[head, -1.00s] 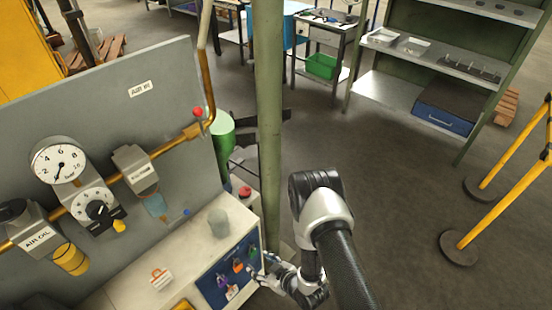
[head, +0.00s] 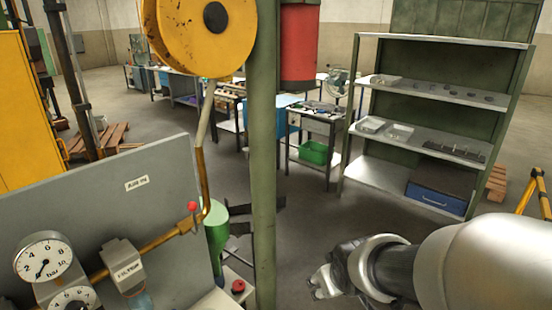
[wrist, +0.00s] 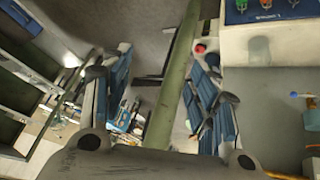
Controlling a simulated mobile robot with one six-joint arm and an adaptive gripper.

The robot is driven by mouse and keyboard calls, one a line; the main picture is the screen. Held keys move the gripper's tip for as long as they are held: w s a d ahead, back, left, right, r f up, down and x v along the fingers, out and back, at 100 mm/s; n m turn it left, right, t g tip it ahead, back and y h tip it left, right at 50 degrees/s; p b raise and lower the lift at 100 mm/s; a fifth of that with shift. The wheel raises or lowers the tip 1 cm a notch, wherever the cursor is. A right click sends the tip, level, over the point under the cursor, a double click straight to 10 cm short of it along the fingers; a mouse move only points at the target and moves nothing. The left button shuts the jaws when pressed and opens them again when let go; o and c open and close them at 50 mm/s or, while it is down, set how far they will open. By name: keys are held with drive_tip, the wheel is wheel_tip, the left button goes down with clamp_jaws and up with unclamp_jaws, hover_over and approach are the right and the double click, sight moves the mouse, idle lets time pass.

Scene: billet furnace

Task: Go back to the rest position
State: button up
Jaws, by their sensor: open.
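My gripper (head: 322,284) is at the bottom middle of the head view, to the right of the green post, with my arm reaching in from the lower right corner. In the wrist view my gripper (wrist: 158,85) has its two fingers wide apart, with nothing held between them. The green post (wrist: 178,75) runs through the gap between the fingers in that picture, beyond them. It also shows upright in the head view (head: 263,150).
A grey panel (head: 90,215) with a gauge (head: 43,258) and yellow pipe stands left. A green shelf rack (head: 440,90) stands at the right, with a yellow barrier (head: 540,195) beside it. A red cylinder (head: 299,45) hangs by the post. Open floor lies before the rack.

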drive_tip(key=s+d+r+m+g, duration=0.1)
drive_tip(key=s+r, duration=0.3)
drive_tip(key=s, duration=0.6)
drive_tip(key=s+d+r+m, duration=0.1)
drive_tip(key=s+r, duration=0.3)
drive_tip(key=s, duration=0.6)
drive_tip(key=shift+s+m+g, duration=0.4)
drive_tip(key=shift+m, duration=0.4)
drive_tip(key=shift+c, duration=0.5)
